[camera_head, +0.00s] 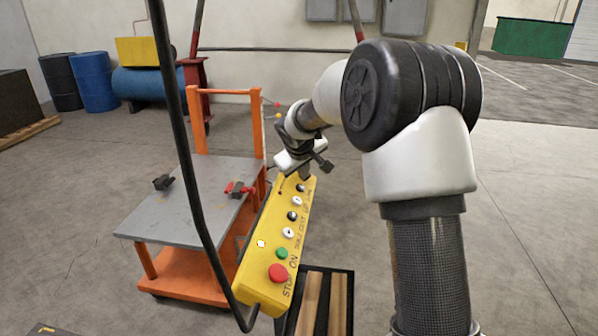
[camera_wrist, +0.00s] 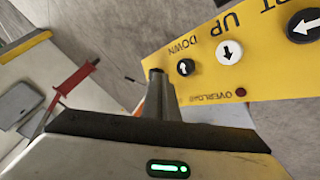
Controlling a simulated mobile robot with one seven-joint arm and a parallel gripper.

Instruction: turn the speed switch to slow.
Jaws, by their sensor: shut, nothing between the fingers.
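The yellow control pendant (camera_head: 268,232) hangs tilted in front of me, with its far end under my gripper. It carries a red STOP button (camera_head: 278,273), a green ON button (camera_head: 282,253) and a row of black and white buttons. In the wrist view the pendant (camera_wrist: 205,82) shows UP and DOWN buttons and a small red OVERLOAD lamp (camera_wrist: 241,92). My gripper (camera_head: 304,174) is shut and empty; its fingers (camera_wrist: 158,92) reach the pendant's end edge beside the DOWN button. I cannot make out the speed switch clearly; the fingers may hide it. Contact is unclear.
A black cable (camera_head: 180,130) runs down to the pendant's near end. An orange cart (camera_head: 190,287) with a grey top (camera_head: 190,220) stands left of the pendant, with small clamps on it. A dark pallet with wooden slats (camera_head: 310,302) lies below. The floor at right is clear.

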